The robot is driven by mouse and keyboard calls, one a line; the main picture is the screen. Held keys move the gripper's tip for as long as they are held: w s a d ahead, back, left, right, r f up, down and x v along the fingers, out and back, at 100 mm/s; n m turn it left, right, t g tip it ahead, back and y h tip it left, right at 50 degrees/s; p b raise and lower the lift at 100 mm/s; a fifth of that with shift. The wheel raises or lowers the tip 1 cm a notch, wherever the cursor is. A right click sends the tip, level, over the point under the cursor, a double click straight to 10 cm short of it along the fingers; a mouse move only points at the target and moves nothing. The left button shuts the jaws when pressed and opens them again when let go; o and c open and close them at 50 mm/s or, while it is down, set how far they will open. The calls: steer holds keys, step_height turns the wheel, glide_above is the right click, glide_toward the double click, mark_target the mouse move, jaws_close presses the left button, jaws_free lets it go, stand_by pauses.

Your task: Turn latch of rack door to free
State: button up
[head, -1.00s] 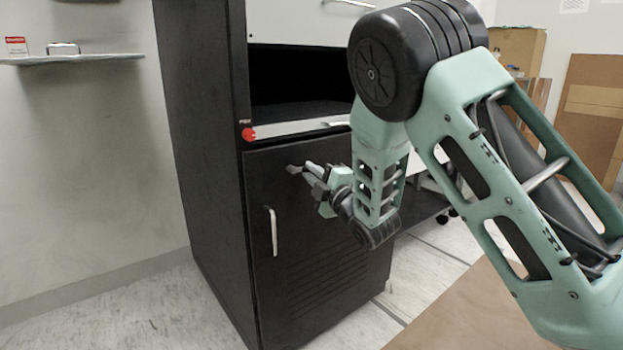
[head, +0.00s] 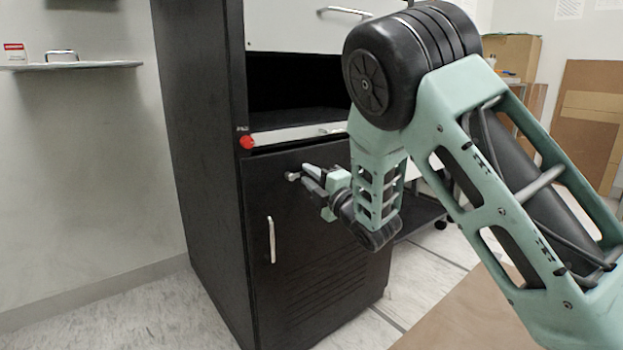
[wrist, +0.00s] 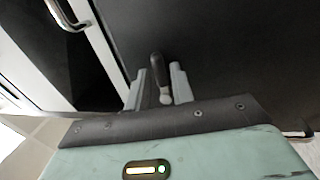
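The rack door (head: 300,235) is the black lower door of the tall black cabinet, and it looks closed. In the wrist view a small dark lever with a pale metal end, which looks like the latch (wrist: 157,70), stands between the two grey fingers of my gripper (wrist: 158,78). A narrow gap shows on each side of it, so the fingers are open around it and not clamped. In the head view my gripper (head: 312,181) is at the upper part of the door. The latch there is small and mostly hidden by the fingers.
A vertical silver handle (head: 272,240) is on the door, below and left of my gripper. A red knob (head: 246,142) sits on the strip above the door, under a dark open bay (head: 295,85). A wall shelf (head: 75,66) is at left.

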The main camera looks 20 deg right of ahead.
steer(key=shift+o, duration=0.5)
steer(key=shift+s+d, duration=0.15)
steer(key=shift+s, duration=0.15)
steer(key=p+v, duration=0.2)
steer(key=v, duration=0.9)
steer(key=shift+s+f, duration=0.15)
